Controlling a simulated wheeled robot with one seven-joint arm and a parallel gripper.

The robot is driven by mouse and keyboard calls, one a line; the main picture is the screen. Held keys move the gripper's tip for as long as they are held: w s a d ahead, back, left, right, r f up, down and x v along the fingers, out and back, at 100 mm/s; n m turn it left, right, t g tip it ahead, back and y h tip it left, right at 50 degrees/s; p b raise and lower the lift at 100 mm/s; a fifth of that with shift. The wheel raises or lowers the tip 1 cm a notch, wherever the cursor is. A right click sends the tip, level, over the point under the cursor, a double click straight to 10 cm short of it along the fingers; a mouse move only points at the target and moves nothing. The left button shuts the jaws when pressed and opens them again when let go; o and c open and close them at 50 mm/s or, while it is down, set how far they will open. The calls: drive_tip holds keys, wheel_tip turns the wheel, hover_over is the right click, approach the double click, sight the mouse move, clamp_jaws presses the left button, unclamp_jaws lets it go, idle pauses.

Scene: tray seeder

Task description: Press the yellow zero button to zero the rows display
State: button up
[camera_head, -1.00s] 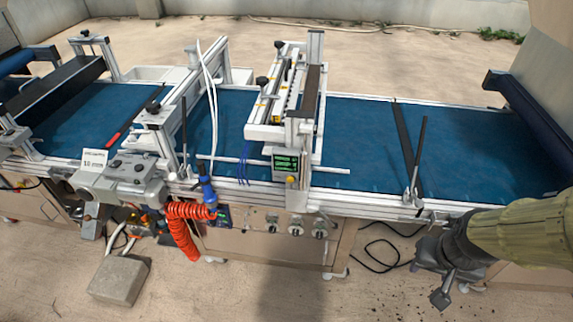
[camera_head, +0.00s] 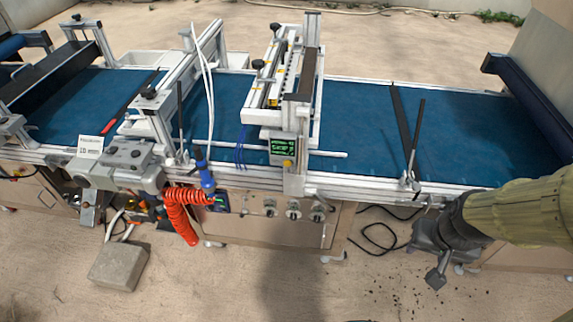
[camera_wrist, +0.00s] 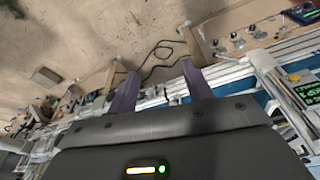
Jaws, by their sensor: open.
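The rows display (camera_head: 283,146) is a small box with green characters on a dark screen, on the front of the machine's upright post. The yellow zero button (camera_head: 288,163) sits just below it. My gripper (camera_head: 437,277) is at the lower right in the head view, in front of the machine and well to the right of the button. In the wrist view its two fingers (camera_wrist: 160,88) are apart with nothing between them.
A blue conveyor belt (camera_head: 360,120) runs across the machine. Several knobs (camera_head: 293,210) line the front panel. An orange coiled hose (camera_head: 178,215) hangs left of them. Thin rods (camera_head: 416,140) rise at the front rail near my arm. The floor in front is mostly clear, with a concrete block (camera_head: 119,266) at left.

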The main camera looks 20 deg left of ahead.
drive_tip(key=shift+s, duration=0.1)
drive_tip(key=shift+c, duration=0.4)
drive_tip(key=shift+s+d, duration=0.1)
drive_tip(key=c, duration=0.7)
clamp_jaws()
idle(0.3)
